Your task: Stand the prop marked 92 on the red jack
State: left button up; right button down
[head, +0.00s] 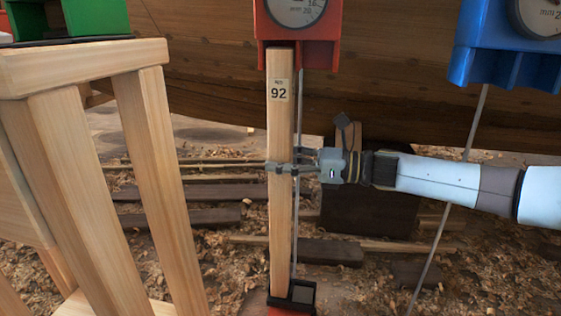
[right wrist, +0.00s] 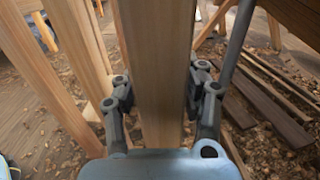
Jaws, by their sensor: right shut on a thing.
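The wooden prop marked 92 (head: 281,130) stands upright in the head view, its label near the top. My right gripper (head: 281,168) comes in from the right and is shut on the prop around its middle. In the right wrist view the prop (right wrist: 160,70) runs between both fingers of my right gripper (right wrist: 160,105). The prop's foot is at the black-rimmed cup of the red jack (head: 280,305) at the bottom edge; I cannot tell if it is fully seated. The prop's top is in front of or under a red gauge box (head: 300,40). My left gripper is not in view.
A wooden trestle (head: 85,60) stands close on the left, with a green thing (head: 95,18) on top. A blue gauge box (head: 505,50) hangs at the upper right with a thin rod below. The planked hull (head: 400,80) spans the back. Boards and shavings cover the floor.

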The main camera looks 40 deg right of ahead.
jog(key=shift+d+r, duration=0.1)
jog(key=shift+f, duration=0.4)
dwell(0.7)
jog(key=shift+d, duration=0.1)
dwell(0.6)
jog(key=c, duration=0.6)
grip_release()
jog(key=shift+c, duration=0.2)
jog(key=shift+f, duration=0.1)
jog(key=v, duration=1.2)
